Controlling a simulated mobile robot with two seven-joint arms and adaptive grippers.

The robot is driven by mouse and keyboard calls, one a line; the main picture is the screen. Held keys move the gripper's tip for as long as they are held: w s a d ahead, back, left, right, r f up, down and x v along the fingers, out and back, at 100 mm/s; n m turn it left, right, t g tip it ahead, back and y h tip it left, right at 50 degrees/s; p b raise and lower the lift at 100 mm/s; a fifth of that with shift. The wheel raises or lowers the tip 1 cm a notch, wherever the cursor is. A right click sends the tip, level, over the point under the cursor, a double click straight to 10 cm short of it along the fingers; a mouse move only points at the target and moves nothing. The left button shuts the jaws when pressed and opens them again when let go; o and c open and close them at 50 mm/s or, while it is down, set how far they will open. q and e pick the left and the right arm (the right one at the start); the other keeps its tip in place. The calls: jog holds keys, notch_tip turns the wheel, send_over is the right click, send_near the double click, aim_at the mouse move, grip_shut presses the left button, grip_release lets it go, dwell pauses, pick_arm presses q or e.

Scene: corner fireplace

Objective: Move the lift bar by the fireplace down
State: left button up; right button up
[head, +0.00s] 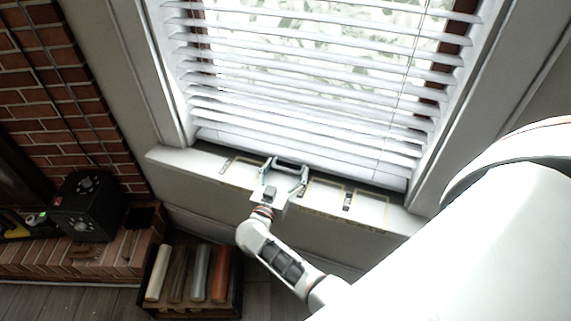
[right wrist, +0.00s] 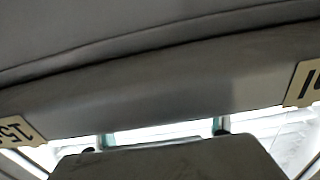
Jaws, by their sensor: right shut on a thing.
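The lift bar, which I take to be the pale bottom rail of the white blind (head: 240,144), lies low across the window just above the sill. My right gripper (head: 289,166) is at the middle of its lower edge and appears shut on it. The exact contact is hidden by the gripper itself. In the right wrist view a broad grey band (right wrist: 150,100) fills the frame, with the fingertips (right wrist: 163,133) at its lower edge; I cannot tell which surface the band is. My left gripper is not in view.
The window sill (head: 180,157) has yellow-edged labels (head: 325,194); numbered labels (right wrist: 17,131) show in the right wrist view. My white arm covers the lower right.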

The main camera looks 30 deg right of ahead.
jog(key=shift+s+f, duration=0.15)
jog(key=shift+f, duration=0.4)
jog(key=o, duration=1.3)
jog(key=shift+c, duration=0.2)
jog(key=shift+d, duration=0.1)
jog(key=shift+r, duration=0.1)
